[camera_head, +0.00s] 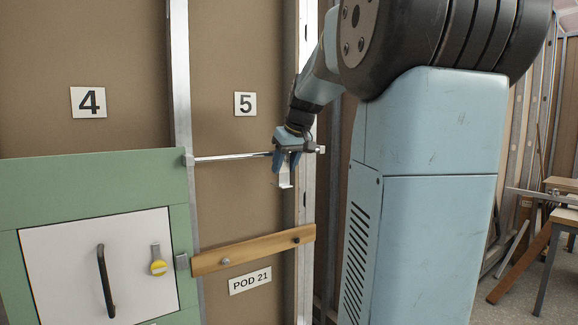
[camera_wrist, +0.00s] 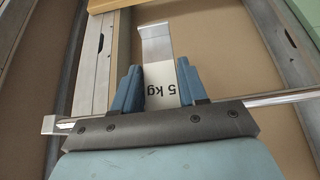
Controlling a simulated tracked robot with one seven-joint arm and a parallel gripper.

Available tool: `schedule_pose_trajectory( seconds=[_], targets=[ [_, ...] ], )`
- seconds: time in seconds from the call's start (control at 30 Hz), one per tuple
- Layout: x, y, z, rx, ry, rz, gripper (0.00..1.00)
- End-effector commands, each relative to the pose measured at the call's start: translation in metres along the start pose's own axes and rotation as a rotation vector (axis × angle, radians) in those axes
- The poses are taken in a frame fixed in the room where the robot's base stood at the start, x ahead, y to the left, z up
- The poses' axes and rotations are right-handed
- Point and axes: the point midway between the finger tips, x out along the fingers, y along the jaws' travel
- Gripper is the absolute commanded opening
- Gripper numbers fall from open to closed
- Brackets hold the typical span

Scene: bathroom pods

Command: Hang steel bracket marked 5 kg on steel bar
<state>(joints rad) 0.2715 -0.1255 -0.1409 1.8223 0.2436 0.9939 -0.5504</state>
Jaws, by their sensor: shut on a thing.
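The steel bracket (camera_wrist: 161,75) shows in the wrist view between the two blue fingers, with "5 kg" printed upside down on its plate. My gripper (camera_wrist: 160,88) is shut on it. In the head view the bracket (camera_head: 285,178) hangs down below my gripper (camera_head: 286,160), its lower end bent outward. The steel bar (camera_head: 230,157) runs level across bay 5 between two metal posts. In the wrist view the bar (camera_wrist: 272,99) passes behind my gripper's palm. The bracket's upper end is hidden, so I cannot tell whether it touches the bar.
A wooden rail (camera_head: 255,249) with two knobs crosses below the bar, above the "POD 21" sign (camera_head: 250,281). A green panel with a white door (camera_head: 130,262) stands at left. A wooden stool (camera_head: 560,215) and leaning planks are at right.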

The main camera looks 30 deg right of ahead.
Motion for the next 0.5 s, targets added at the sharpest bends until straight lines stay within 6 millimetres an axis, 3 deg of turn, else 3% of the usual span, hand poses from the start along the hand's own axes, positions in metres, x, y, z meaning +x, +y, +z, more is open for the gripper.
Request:
schedule_pose_trajectory(
  seconds=[0.5],
  targets=[
    [0.023,-0.001,0.009,0.000,0.001,0.000,0.00]
  ],
)
